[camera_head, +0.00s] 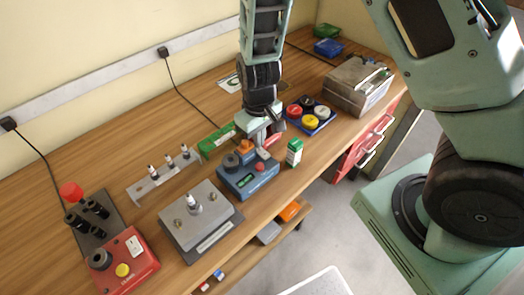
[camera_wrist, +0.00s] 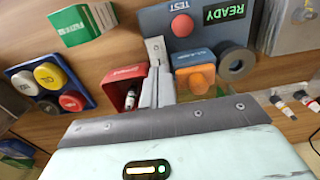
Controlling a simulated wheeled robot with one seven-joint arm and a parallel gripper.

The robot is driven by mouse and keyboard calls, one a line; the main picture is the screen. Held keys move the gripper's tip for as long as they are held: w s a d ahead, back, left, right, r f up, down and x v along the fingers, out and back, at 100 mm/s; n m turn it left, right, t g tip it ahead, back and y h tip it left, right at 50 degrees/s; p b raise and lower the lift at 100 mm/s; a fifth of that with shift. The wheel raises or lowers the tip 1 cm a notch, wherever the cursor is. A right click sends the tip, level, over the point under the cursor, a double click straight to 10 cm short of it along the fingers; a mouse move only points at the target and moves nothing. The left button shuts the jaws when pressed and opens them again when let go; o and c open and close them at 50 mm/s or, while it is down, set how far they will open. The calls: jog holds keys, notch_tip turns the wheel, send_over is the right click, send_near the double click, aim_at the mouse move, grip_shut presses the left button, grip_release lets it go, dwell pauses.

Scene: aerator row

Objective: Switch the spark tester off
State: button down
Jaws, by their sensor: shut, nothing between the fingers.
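The spark tester (camera_head: 250,182) is a blue box near the middle of the bench's front part. My gripper (camera_head: 263,142) is shut and empty, over the tester's back right side. In the wrist view its fingertips (camera_wrist: 155,48) are beside the orange control; contact cannot be told.
A red open box (camera_wrist: 122,88) lies beside the fingers. A green-and-white carton (camera_head: 294,152) and a blue tray of coloured caps (camera_head: 311,116) stand to the right. A grey plate fixture (camera_head: 201,220) and a red box with a yellow button (camera_head: 124,262) are left.

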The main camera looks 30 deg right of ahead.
jog(key=shift+f+b, duration=0.7)
jog(key=shift+f, duration=0.25)
dwell(0.5)
jog(key=shift+r+p, duration=3.15)
jog(key=shift+r, duration=0.45)
jog(key=s+a+r+n+y+b, duration=0.2)
jog(key=s+a+r+b, duration=0.4)
jog(key=s, duration=0.4)
jog(key=s+r+n+h+b, duration=0.1)
jog(key=s+r, duration=0.3)
jog(key=s, duration=0.6)
jog(key=shift+a+r+n+b, duration=0.15)
jog(key=shift+r+n+b, duration=0.05)
jog(key=shift+n+b, duration=0.45)
